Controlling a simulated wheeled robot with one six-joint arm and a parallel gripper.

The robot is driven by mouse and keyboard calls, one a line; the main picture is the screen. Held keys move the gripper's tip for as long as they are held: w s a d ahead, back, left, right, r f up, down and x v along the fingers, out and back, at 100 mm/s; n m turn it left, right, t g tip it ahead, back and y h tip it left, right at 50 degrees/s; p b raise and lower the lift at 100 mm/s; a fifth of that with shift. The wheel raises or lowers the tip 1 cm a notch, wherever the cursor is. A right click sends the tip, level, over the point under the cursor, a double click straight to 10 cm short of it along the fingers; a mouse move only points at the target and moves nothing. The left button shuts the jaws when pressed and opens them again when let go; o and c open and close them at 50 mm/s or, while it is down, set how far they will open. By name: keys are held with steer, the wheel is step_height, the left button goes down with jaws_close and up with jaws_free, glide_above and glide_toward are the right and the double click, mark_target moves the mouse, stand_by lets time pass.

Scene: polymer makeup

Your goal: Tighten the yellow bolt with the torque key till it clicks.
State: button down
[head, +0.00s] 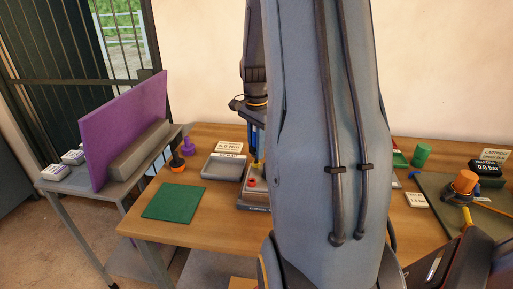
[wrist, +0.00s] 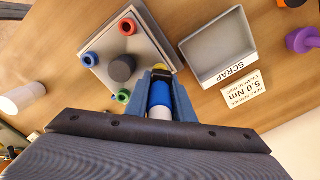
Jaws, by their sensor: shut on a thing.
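My gripper (wrist: 160,82) is shut on a blue cylindrical tool (wrist: 160,96) with a pale end, probably the torque key. In the head view the gripper (head: 256,150) points down over the grey fixture (head: 254,207), partly behind my arm. A bit of yellow (wrist: 159,68), likely the yellow bolt, shows at the tool's far end at the fixture's edge. I cannot tell whether the tool is seated on it. The fixture (wrist: 98,39) also bears red (wrist: 128,27), blue (wrist: 90,60) and green (wrist: 122,97) bolts around a dark central knob (wrist: 121,68).
A grey SCRAP tray (wrist: 217,50) and a 5.0 Nm card (wrist: 241,92) lie beside the fixture. A purple piece (head: 187,146) and a black-and-orange piece (head: 177,161) stand left of the tray. A green mat (head: 173,201) lies at front left. My arm hides the table's middle.

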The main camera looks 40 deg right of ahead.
steer(key=shift+m, duration=0.6)
steer(key=shift+m+p, duration=0.3)
steer(key=shift+m, duration=0.6)
steer(key=shift+r+m, duration=0.1)
steer(key=shift+m, duration=0.8)
steer(key=shift+m+p, duration=0.4)
steer(key=shift+m, duration=0.5)
